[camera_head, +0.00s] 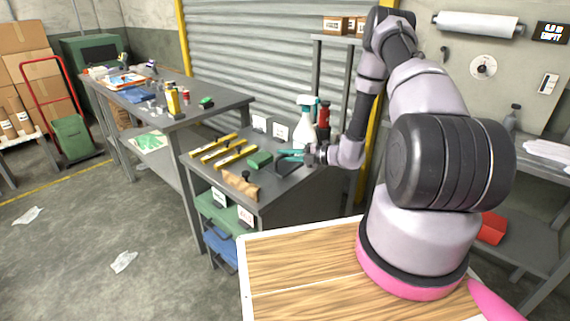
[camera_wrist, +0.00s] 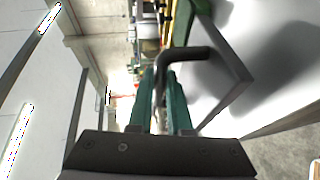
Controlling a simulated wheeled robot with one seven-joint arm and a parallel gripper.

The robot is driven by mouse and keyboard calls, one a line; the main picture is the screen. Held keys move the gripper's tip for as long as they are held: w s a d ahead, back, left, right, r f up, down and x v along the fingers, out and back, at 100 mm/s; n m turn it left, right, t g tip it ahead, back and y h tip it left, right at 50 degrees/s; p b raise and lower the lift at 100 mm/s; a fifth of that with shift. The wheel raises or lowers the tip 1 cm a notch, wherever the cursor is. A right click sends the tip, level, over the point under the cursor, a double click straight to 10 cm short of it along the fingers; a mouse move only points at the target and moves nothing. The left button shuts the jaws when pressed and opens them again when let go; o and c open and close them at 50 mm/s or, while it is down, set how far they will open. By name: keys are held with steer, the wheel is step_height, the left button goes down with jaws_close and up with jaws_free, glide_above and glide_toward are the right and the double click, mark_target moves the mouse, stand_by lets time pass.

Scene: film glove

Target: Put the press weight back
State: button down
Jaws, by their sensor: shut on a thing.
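The press weight (camera_head: 288,168) is a dark, flat block at the right part of the grey bench top (camera_head: 225,170). In the wrist view its dark bent handle (camera_wrist: 200,53) runs between the teal fingers. My gripper (camera_head: 291,154) is shut on this handle, with the block below the fingers. In the wrist view the gripper (camera_wrist: 163,85) shows both fingers against the handle. The block looks on or just above the bench top; I cannot tell whether it touches.
A green block (camera_head: 260,160) lies just left of the weight. A white spray bottle (camera_head: 304,125) and a red bottle (camera_head: 324,118) stand behind the gripper. White cards (camera_head: 280,131) stand at the back edge.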

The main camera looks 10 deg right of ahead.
mark_target(286, 164)
steer(key=shift+f, duration=1.6)
steer(key=shift+f, duration=0.1)
steer(key=c, duration=0.8)
jaws_free()
steer(key=shift+c, duration=0.2)
